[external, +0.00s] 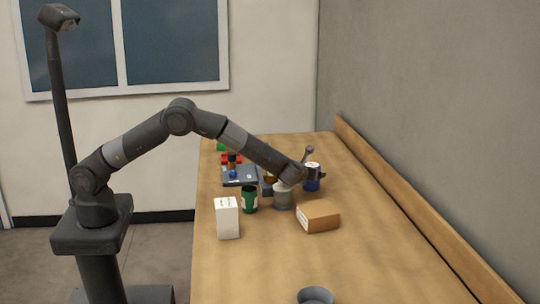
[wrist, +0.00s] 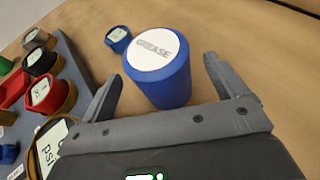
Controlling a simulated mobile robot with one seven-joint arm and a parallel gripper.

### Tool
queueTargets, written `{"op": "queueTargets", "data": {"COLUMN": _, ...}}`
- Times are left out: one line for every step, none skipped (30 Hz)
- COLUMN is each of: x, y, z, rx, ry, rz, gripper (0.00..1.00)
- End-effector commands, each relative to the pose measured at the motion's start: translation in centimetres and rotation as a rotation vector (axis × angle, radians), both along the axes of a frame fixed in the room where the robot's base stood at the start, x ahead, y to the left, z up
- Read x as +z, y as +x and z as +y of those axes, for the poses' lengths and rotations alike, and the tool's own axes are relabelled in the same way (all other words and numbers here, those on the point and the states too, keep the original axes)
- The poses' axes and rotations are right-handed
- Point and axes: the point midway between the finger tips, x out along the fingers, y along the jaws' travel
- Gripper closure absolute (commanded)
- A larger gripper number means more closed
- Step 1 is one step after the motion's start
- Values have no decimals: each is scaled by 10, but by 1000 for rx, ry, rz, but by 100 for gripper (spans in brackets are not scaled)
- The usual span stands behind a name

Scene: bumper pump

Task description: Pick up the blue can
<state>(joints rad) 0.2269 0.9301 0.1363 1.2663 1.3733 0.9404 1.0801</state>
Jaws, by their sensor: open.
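The blue can (wrist: 168,82) has a white top marked "GREASE" and stands upright on the wooden table in the wrist view. My gripper (wrist: 163,70) is open, with one finger on the left of the can and one on the right. The can's near side lies between the fingers, and I cannot tell whether either finger touches it. In the external view the blue can (external: 313,184) is beside my gripper (external: 306,166), partly hidden by it.
A dark panel (wrist: 72,62) with several coloured gauges lies left of my gripper. A small blue gauge (wrist: 118,39) sits beyond the can. A green can (external: 249,199), a white box (external: 228,218), a brown box (external: 318,216) and a grey bowl (external: 315,296) stand nearer the external camera.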

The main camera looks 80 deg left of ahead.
Motion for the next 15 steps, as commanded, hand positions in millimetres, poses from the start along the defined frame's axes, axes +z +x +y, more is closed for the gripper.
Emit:
{"op": "queueTargets", "data": {"x": -4, "y": 5, "z": 8, "rx": 2, "ry": -1, "rz": 0, "gripper": 10}}
{"op": "queueTargets", "data": {"x": -7, "y": 7, "z": 12, "rx": 2, "ry": -1, "rz": 0, "gripper": 10}}
{"op": "queueTargets", "data": {"x": -8, "y": 10, "z": 16, "rx": 3, "ry": -1, "rz": -1, "gripper": 10}}
{"op": "queueTargets", "data": {"x": -9, "y": 12, "z": 19, "rx": 2, "ry": -1, "rz": -1, "gripper": 10}}
{"op": "queueTargets", "data": {"x": -10, "y": 13, "z": 21, "rx": 1, "ry": 0, "rz": 0, "gripper": 10}}
{"op": "queueTargets", "data": {"x": -12, "y": 15, "z": 23, "rx": 1, "ry": 0, "rz": 0, "gripper": 10}}
{"op": "queueTargets", "data": {"x": -12, "y": 16, "z": 25, "rx": 1, "ry": 0, "rz": 0, "gripper": 10}}
{"op": "queueTargets", "data": {"x": -12, "y": 16, "z": 25, "rx": 1, "ry": 0, "rz": 0, "gripper": 10}}
{"op": "queueTargets", "data": {"x": -12, "y": 17, "z": 26, "rx": 0, "ry": 0, "rz": -1, "gripper": 10}}
{"op": "queueTargets", "data": {"x": -12, "y": 17, "z": 26, "rx": 0, "ry": 0, "rz": -1, "gripper": 10}}
{"op": "queueTargets", "data": {"x": -12, "y": 17, "z": 26, "rx": 0, "ry": 1, "rz": -1, "gripper": 10}}
{"op": "queueTargets", "data": {"x": -12, "y": 17, "z": 26, "rx": 0, "ry": 1, "rz": -1, "gripper": 10}}
{"op": "queueTargets", "data": {"x": -12, "y": 17, "z": 26, "rx": 0, "ry": 1, "rz": -1, "gripper": 10}}
{"op": "queueTargets", "data": {"x": -12, "y": 17, "z": 26, "rx": 0, "ry": 0, "rz": 0, "gripper": 10}}
{"op": "queueTargets", "data": {"x": -12, "y": 17, "z": 26, "rx": 0, "ry": 0, "rz": 0, "gripper": 11}}
